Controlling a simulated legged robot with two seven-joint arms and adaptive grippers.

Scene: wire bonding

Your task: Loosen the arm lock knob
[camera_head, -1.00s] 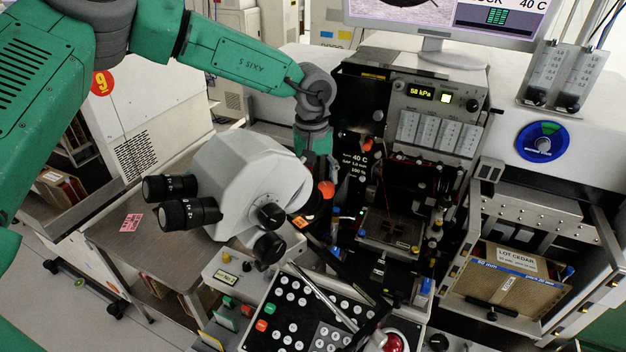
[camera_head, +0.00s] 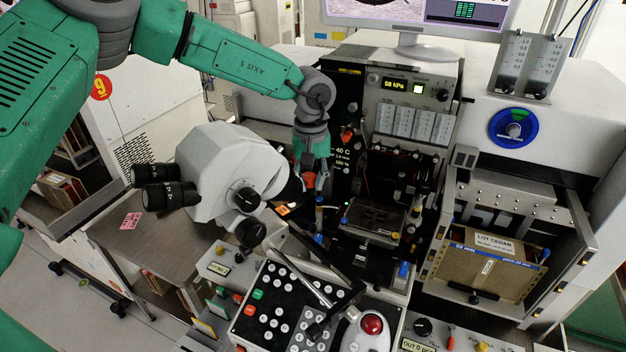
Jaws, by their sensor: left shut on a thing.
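My left gripper (camera_head: 310,168) comes down from the green arm at the upper left, between the microscope and the bonder's dark work area. Its fingers are shut on a small red-orange knob (camera_head: 309,181), which appears to be the arm lock knob. The fingers and the shadow hide much of the knob, so its turn angle cannot be told. The grey microscope head (camera_head: 225,170) with black eyepieces stands just left of the gripper. Its black side knobs (camera_head: 246,200) face me. My right gripper is not in view.
A black keypad panel (camera_head: 275,305) and a red trackball (camera_head: 372,323) lie in front. A cardboard lot box (camera_head: 485,268) sits in the rack at right. A monitor (camera_head: 420,14) stands behind.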

